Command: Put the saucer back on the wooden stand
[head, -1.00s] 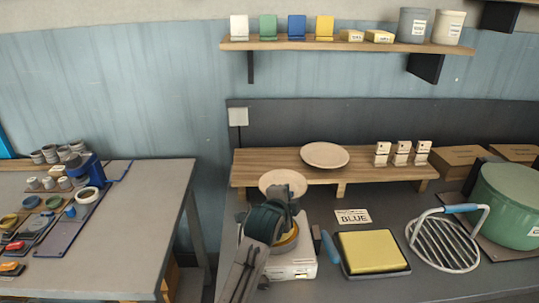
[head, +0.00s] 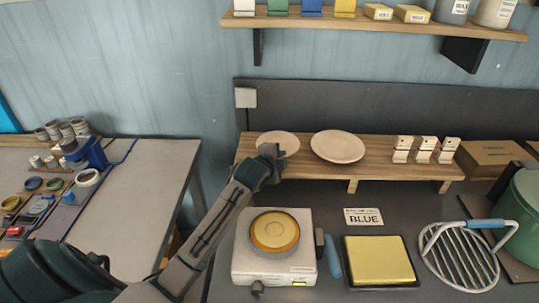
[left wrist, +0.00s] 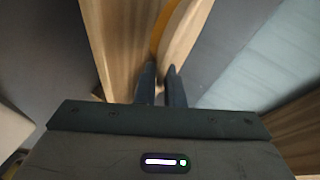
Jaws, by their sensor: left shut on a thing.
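A pale round saucer (head: 282,140) is over the left end of the wooden stand (head: 385,163) in the head view. My left gripper (head: 272,155) is shut on its near edge and hides part of it. I cannot tell whether it touches the stand. In the left wrist view, the two fingers (left wrist: 161,80) are close together at the saucer's edge (left wrist: 181,34), above wood. A second pale plate (head: 338,146) lies on the middle of the stand. My right gripper is not in view.
A white device (head: 245,262) with an amber round top (head: 275,231) stands in front of the stand. Right of it are a yellow pad (head: 379,260), a BLUE sign (head: 363,217) and a wire rack (head: 462,260). Small white holders (head: 424,150) stand on the stand's right.

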